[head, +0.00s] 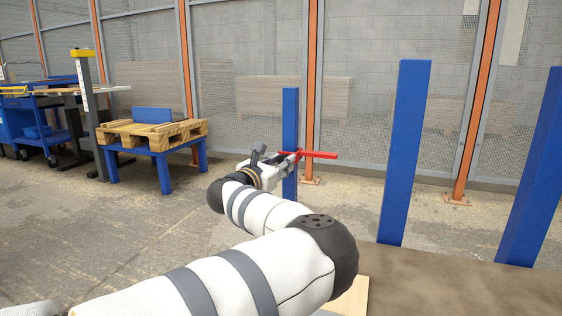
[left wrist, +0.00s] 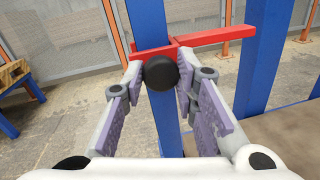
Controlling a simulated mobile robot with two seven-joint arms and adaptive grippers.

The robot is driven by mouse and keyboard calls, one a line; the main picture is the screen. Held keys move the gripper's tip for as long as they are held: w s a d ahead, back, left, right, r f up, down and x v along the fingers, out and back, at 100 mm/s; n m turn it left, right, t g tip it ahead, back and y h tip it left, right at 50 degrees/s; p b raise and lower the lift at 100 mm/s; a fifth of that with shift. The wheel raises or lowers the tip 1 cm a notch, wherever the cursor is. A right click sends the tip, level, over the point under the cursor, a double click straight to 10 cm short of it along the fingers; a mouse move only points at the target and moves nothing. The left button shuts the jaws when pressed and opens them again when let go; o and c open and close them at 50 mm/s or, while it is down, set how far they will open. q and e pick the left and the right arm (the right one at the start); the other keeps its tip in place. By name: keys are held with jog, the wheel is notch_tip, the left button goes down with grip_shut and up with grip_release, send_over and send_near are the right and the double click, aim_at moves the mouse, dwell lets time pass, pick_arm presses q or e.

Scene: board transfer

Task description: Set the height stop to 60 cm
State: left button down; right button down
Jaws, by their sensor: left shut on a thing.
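The height stop is a red bar (head: 320,154) on a slim blue post (head: 290,110), reaching out to the right. In the left wrist view the red bar (left wrist: 217,36) crosses the blue post (left wrist: 150,25), with a round black knob (left wrist: 161,73) facing me. My left gripper (head: 287,160) is at the stop. In the left wrist view its fingers (left wrist: 160,80) stand on either side of the knob, closed on it. No readable height scale shows on the post. My right gripper is in neither view.
Two thicker blue posts (head: 406,150) (head: 535,170) stand to the right over a brown surface (head: 450,280). A wooden pallet (head: 150,134) on a blue stand, a yellow-topped post (head: 90,110) and a blue cart (head: 35,120) stand at left. Mesh fencing closes the back. Left floor is clear.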

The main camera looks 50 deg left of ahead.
pick_arm(q)
jog(key=c, duration=1.3)
grip_release()
jog(key=shift+r, duration=0.15)
jog(key=v, duration=1.2)
